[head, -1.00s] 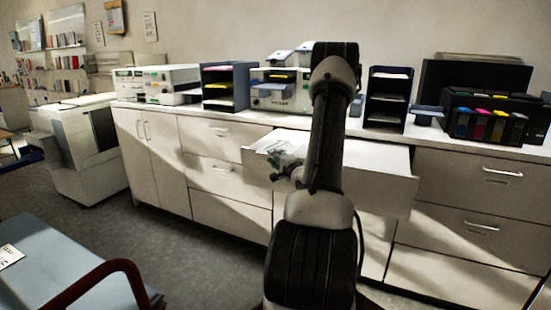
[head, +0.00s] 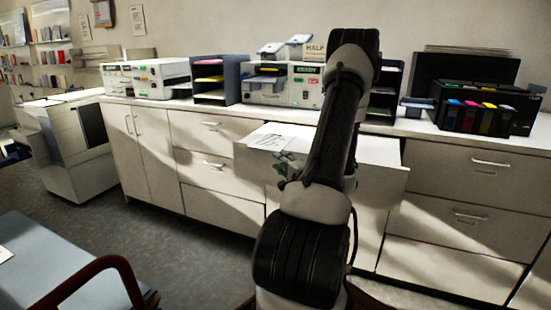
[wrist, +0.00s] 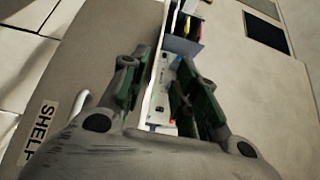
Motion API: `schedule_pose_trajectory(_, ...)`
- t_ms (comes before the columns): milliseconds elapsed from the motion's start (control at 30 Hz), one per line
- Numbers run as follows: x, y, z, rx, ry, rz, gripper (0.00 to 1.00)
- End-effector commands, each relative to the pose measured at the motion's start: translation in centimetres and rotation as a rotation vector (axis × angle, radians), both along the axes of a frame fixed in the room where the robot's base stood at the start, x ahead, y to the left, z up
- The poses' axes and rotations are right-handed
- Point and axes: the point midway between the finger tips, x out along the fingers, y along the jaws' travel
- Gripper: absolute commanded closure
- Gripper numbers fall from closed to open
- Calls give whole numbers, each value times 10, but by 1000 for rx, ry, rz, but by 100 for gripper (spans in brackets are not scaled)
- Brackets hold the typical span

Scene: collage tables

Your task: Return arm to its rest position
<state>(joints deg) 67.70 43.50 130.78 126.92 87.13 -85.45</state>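My arm, dark with light grey joints, rises through the middle of the head view. My gripper (head: 288,168) shows small beside the forearm, in front of the open drawer's front panel (head: 372,186). In the wrist view my gripper (wrist: 165,92) has its two green-padded fingers apart, with nothing between them. Past the fingers lies a white machine on the counter. A printed white sheet (head: 272,138) lies in the left part of the open drawer; my arm hides the drawer's middle.
The long white counter (head: 440,133) carries a white machine (head: 285,86), paper trays (head: 215,80) and a printer with coloured cartridges (head: 485,110). A label reading SHELF (wrist: 40,132) shows in the wrist view. Floor (head: 180,245) between is clear.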

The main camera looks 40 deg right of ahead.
Motion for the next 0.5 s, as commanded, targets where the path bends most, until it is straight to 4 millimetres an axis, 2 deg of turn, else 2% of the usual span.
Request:
schedule_pose_trajectory(133, -6, 2, 0, 0, 0, 0, 70)
schedule_pose_trajectory(500, -6, 2, 0, 0, 0, 1, 70)
